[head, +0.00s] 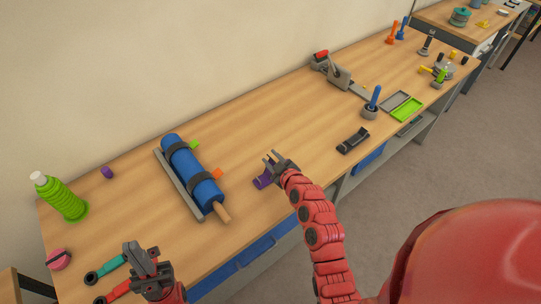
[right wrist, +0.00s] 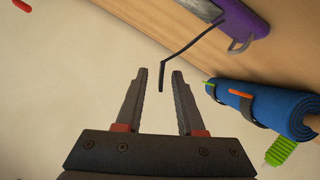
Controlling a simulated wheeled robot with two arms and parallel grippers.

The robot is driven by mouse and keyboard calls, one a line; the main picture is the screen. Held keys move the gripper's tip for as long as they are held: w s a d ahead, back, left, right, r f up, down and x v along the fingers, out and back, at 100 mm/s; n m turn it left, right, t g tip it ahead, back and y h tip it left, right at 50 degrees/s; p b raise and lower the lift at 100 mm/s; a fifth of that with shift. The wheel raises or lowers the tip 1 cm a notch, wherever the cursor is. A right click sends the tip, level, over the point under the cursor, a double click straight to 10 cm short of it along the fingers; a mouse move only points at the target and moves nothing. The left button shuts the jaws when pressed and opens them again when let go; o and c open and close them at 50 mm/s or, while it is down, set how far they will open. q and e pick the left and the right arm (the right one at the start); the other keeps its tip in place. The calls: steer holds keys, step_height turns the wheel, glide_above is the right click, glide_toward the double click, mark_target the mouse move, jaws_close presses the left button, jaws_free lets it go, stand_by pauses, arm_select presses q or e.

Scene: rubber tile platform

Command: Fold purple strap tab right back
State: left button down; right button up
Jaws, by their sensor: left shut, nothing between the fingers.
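A purple piece (head: 263,180) lies on the table just left of and below my right gripper (head: 269,156). In the right wrist view a purple body (right wrist: 240,18) carries a grey loop, and a thin dark bent strip (right wrist: 185,52) reaches from it toward the fingers. My right gripper, also in the wrist view (right wrist: 161,72), is open with nothing between its fingers; the strip's end is close beyond the tips, contact unclear. I cannot tell which part is the strap tab. My left gripper (head: 138,248) is shut and empty at the near left of the table.
A black tray (head: 352,141) lies right of my right gripper.

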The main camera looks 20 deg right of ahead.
steer(key=shift+w+a+f, duration=0.1)
steer(key=shift+w+f, duration=0.15)
steer(key=shift+w, duration=0.15)
jaws_close()
stand_by(1.3)
